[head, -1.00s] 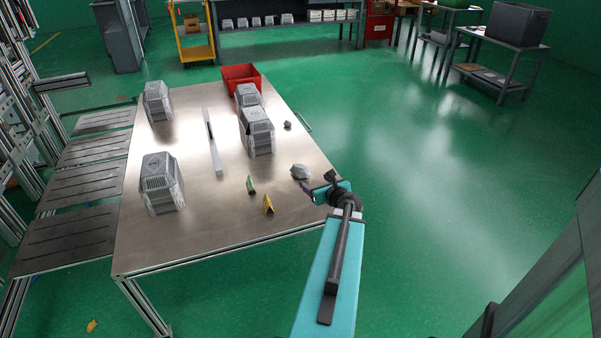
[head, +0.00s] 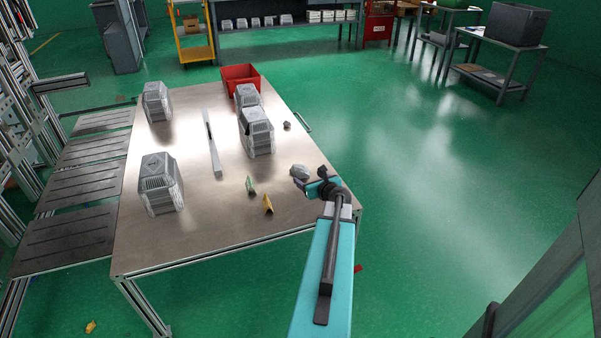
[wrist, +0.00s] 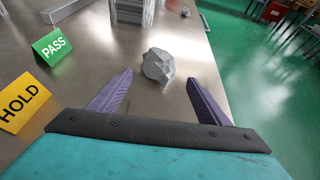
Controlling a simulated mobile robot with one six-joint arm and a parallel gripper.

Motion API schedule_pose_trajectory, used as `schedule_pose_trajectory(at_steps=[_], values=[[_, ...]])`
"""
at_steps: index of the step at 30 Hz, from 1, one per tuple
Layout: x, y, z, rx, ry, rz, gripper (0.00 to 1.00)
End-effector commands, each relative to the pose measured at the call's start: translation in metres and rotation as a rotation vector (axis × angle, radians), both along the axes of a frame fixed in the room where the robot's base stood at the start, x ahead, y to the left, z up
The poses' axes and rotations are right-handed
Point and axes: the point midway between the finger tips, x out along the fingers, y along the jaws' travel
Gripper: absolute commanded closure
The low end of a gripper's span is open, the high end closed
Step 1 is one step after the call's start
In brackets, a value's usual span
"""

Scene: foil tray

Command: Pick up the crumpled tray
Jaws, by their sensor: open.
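The crumpled tray, a small grey ball of foil, lies on the metal table near its right edge; it shows in the head view (head: 299,171) and in the wrist view (wrist: 158,66). My gripper (wrist: 158,98) is open and empty, its two purple fingers spread apart. In the wrist view the crumpled tray is ahead of the fingertips and between their lines, not touching them. In the head view my gripper (head: 303,184) is just in front of the tray, and its fingers are hard to make out.
A green PASS sign (wrist: 54,46) and a yellow HOLD sign (wrist: 18,102) stand left of my gripper. Stacks of foil trays (head: 257,132) stand farther back, with a smaller grey lump (head: 287,125) beside them. A red bin (head: 241,77) is at the table's far end.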

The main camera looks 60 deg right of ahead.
Motion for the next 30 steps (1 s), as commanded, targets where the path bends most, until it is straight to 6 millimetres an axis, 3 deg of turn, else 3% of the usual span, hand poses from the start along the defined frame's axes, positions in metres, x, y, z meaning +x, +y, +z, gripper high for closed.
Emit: schedule_pose_trajectory(at_steps=[7,19,30], values=[[0.008,-0.004,-0.003,0.0,0.0,0.001,0.3],[0.038,-0.022,-0.015,-0.001,0.001,0.003,0.3],[0.044,-0.024,-0.017,0.0,0.0,0.002,0.3]])
